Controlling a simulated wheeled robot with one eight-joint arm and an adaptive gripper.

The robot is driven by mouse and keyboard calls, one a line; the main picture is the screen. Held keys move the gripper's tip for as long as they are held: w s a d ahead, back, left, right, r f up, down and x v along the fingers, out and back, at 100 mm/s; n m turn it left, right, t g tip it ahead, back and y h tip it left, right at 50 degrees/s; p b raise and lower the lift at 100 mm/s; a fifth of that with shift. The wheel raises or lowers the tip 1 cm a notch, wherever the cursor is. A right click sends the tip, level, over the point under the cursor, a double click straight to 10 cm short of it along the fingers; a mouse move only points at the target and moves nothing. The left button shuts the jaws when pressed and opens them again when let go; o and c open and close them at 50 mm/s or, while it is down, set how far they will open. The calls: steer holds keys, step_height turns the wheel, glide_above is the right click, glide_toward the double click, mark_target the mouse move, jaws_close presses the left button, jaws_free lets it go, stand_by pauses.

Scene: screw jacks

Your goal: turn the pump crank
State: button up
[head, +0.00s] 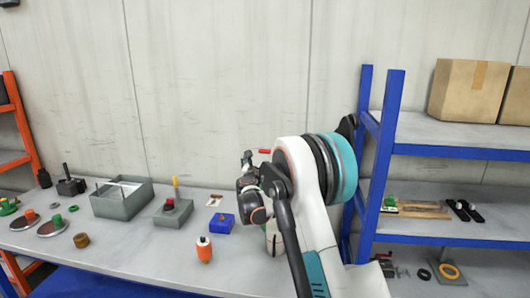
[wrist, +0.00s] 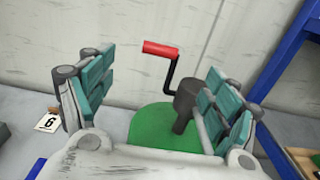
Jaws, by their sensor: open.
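The pump crank has a red handle (wrist: 160,48) on a bent black arm (wrist: 172,72), fixed to a dark grey post (wrist: 184,105). The post stands on a green rounded base (wrist: 165,128) in the wrist view. My gripper (wrist: 157,72) is open, with one teal-padded finger left of the crank and the other at its right. The right finger overlaps the post in the picture; I cannot tell whether they touch. Nothing is held. In the head view only the red handle (head: 264,151) shows clearly; my arm hides most of the pump.
The grey table (head: 130,262) carries a grey bin (head: 122,198), a grey box with a red button (head: 173,211), a blue block (head: 222,223) and an orange bottle (head: 204,249). A blue shelf unit (head: 388,150) stands close at the right. A wall closes the back.

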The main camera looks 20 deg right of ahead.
steer(key=b+x, duration=0.1)
steer(key=x, duration=0.9)
steer(key=shift+w+d, duration=0.25)
steer(key=shift+w, duration=0.05)
steer(key=shift+c, duration=0.2)
steer(key=c, duration=1.5)
steer(key=shift+w+d+g+p, duration=0.1)
steer(key=shift+g+p, duration=0.2)
